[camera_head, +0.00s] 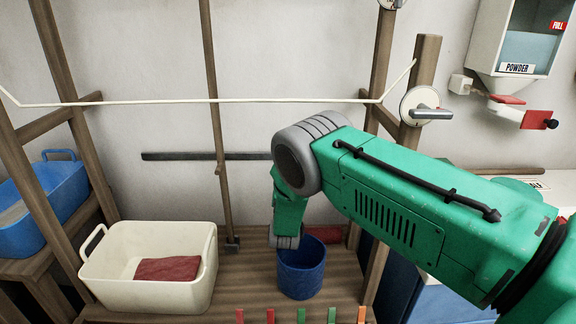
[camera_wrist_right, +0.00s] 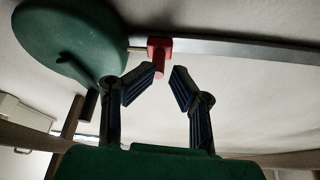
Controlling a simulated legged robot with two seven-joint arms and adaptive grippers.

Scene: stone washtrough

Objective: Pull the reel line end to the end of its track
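In the right wrist view, a red block (camera_wrist_right: 158,52), probably the reel line end, sits at the edge of a grey track (camera_wrist_right: 235,50). A dark green round body (camera_wrist_right: 70,42), perhaps the reel, is beside it at the left. My right gripper (camera_wrist_right: 168,76) is open, its two fingers angled inward below the block. The block is close to the left fingertip; I cannot tell whether they touch. My left gripper is not in view.
Below stand a cream tub (camera_head: 140,290) with a red cloth (camera_head: 168,269), a blue bucket (camera_head: 302,280) and a blue tub (camera_head: 65,190). A powder dispenser (camera_head: 500,30) hangs upper right.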

